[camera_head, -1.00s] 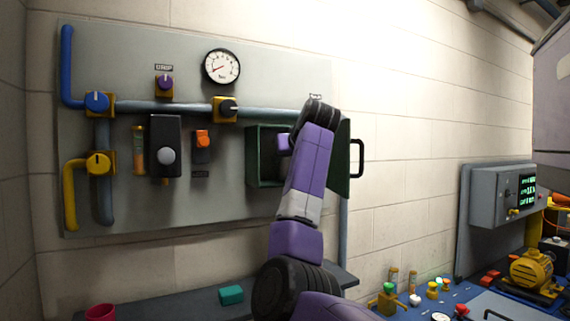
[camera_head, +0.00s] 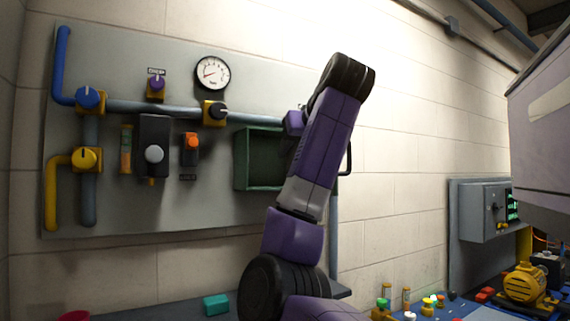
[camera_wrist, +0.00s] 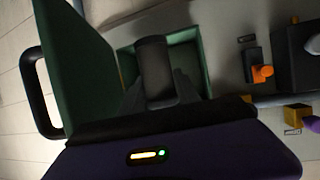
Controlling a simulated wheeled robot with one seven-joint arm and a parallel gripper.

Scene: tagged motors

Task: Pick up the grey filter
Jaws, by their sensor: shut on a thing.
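The grey filter (camera_wrist: 155,68) is a dark grey cylinder in the wrist view. It shows against the opening of the green box (camera_wrist: 194,50). My gripper (camera_wrist: 158,92) is shut on it, with one dark finger on each side. In the head view my purple arm covers the filter and the fingers, and part of the green box (camera_head: 241,160) on the wall panel. The visible left part of the box's inside looks empty. I cannot tell how far the filter is out of the box.
The box's open green door with a black handle (camera_wrist: 36,95) stands close beside my gripper in the wrist view. A teal block (camera_head: 216,305) lies on the bench below.

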